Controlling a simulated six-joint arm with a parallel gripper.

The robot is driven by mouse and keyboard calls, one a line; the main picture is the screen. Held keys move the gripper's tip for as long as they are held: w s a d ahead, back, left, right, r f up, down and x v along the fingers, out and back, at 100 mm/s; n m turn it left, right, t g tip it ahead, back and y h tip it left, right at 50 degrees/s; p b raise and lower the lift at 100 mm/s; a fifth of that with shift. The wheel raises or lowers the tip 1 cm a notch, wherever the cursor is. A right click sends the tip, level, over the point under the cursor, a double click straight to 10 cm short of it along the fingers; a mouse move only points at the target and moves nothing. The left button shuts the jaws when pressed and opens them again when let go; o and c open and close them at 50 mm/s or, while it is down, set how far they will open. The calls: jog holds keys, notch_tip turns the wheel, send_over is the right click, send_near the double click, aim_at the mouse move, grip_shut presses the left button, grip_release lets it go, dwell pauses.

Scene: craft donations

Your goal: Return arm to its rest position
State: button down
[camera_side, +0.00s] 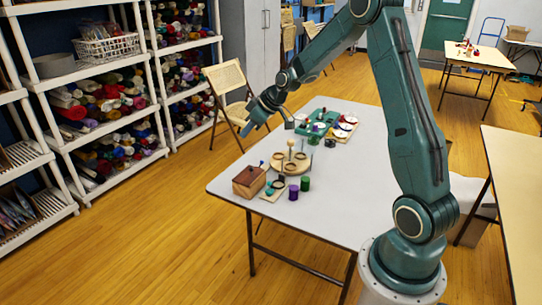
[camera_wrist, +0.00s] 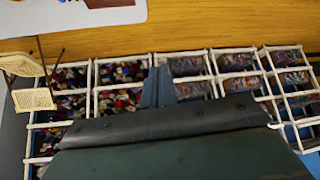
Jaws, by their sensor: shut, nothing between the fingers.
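My gripper (camera_side: 247,128) shows in the side view at the end of my teal arm, raised above the left edge of the light grey table (camera_side: 350,190). It is shut with nothing between its fingers. It is apart from the table and from the things on it. In the wrist view my fingers (camera_wrist: 156,86) show close together past the dark gripper body, with shelves behind them. Nothing is held.
On the table are a wooden box (camera_side: 249,182), a round wooden stand (camera_side: 291,162), a purple jar (camera_side: 293,192), a green jar (camera_side: 305,184) and a green tray (camera_side: 318,122). A folding chair (camera_side: 228,85) and yarn shelves (camera_side: 105,100) stand beyond the table's left.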

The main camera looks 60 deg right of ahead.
jog(key=s+a+r, duration=0.6)
jog(key=a+r, duration=0.2)
jog(key=s+a+r+m, duration=0.1)
jog(key=s+a, duration=0.2)
jog(key=s, duration=0.5)
jog(key=s+a+r+g+h, duration=0.1)
jog(key=s+a, duration=0.3)
jog(key=s, duration=0.5)
jog(key=s+a+r+m, duration=0.1)
jog(key=s+a+r, duration=0.2)
jog(key=s, duration=0.5)
jog(key=shift+s+a+r+m+g+h, duration=0.15)
jog(key=shift+s+a+m+g+h, duration=0.15)
